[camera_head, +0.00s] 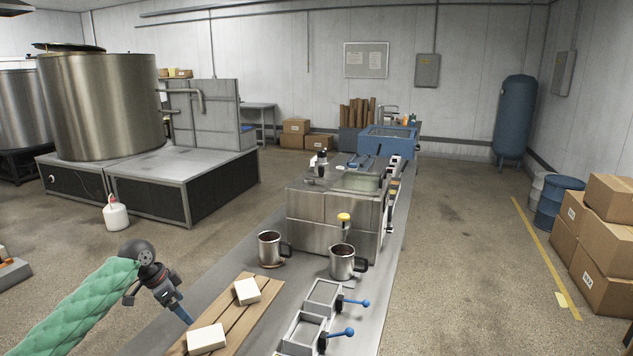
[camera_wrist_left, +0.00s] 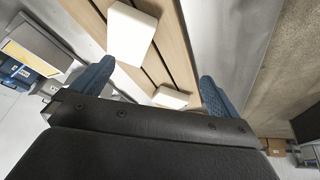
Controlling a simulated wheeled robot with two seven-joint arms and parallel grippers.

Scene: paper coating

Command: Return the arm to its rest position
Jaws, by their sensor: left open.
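My left gripper (camera_head: 183,313) comes in from the left on a green-sleeved arm, at the left edge of the steel bench. It is beside a wooden board (camera_head: 263,307) that bears two white blocks, a nearer one (camera_head: 206,339) and a farther one (camera_head: 247,291). In the left wrist view my left gripper (camera_wrist_left: 152,88) has its two blue fingers wide apart. The white blocks (camera_wrist_left: 131,34) and the slatted board (camera_wrist_left: 178,50) show beyond the fingers, and nothing is held. My right gripper is not in view.
Two steel mugs (camera_head: 271,248) (camera_head: 342,261) stand on the bench (camera_head: 395,258) before a steel box unit (camera_head: 325,217). Small grey fixtures (camera_head: 323,296) with blue-knobbed levers are right of the board. Floor left of the bench is mostly clear; cardboard boxes (camera_head: 606,240) stand far right.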

